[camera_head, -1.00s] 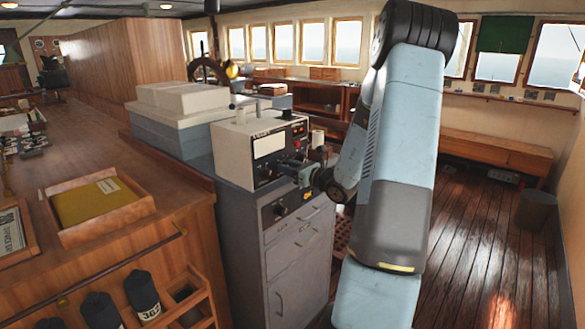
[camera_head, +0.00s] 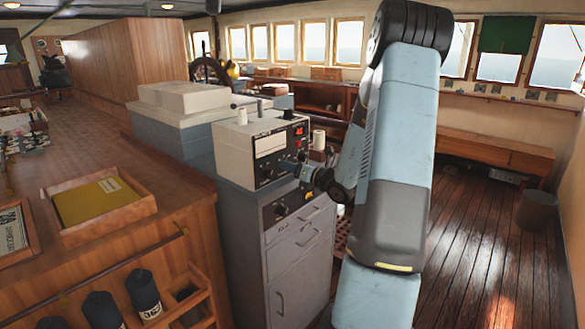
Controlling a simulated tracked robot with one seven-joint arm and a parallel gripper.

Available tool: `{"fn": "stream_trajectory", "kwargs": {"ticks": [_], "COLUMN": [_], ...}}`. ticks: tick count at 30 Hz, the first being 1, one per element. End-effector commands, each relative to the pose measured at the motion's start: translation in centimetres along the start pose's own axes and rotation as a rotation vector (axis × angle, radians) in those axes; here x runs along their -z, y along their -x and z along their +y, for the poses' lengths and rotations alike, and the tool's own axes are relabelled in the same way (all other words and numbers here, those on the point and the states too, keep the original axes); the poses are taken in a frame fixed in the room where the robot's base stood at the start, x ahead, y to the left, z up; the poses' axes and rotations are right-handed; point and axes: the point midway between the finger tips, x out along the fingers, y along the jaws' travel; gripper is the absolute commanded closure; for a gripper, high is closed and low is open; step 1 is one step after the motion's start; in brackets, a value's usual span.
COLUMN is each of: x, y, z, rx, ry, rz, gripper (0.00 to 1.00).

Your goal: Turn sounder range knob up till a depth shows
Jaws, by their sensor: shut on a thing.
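The sounder (camera_head: 235,158) is a cream box with a dark front panel, standing on a grey cabinet (camera_head: 240,235). Its front has a pale paper window (camera_head: 270,144) and a small red display (camera_head: 299,131); any figures are too small to read. My gripper (camera_head: 293,169) is at the lower right of the sounder's front, shut on what looks like the range knob. The knob is hidden by the gripper and wrist. My arm comes in from the right.
A grey cabinet with drawers stands below the sounder. At left is a wooden counter with a tray holding a yellow folder (camera_head: 100,199). A ship's wheel (camera_head: 209,72) is behind. A bucket (camera_head: 536,211) stands at right on clear wooden floor.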

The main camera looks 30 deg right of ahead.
Motion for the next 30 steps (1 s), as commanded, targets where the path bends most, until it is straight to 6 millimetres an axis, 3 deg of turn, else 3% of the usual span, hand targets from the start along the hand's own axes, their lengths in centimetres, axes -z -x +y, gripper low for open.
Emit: {"fn": "stream_trajectory", "kwargs": {"ticks": [13, 30], "x": [-0.35, -0.24], "y": [0.14, 0.15], "z": [-0.46, -0.47], "rx": [0.010, 0.011], "ry": [-0.257, -0.309], "rz": [-0.008, -0.006], "gripper": [0.90, 0.90]}}
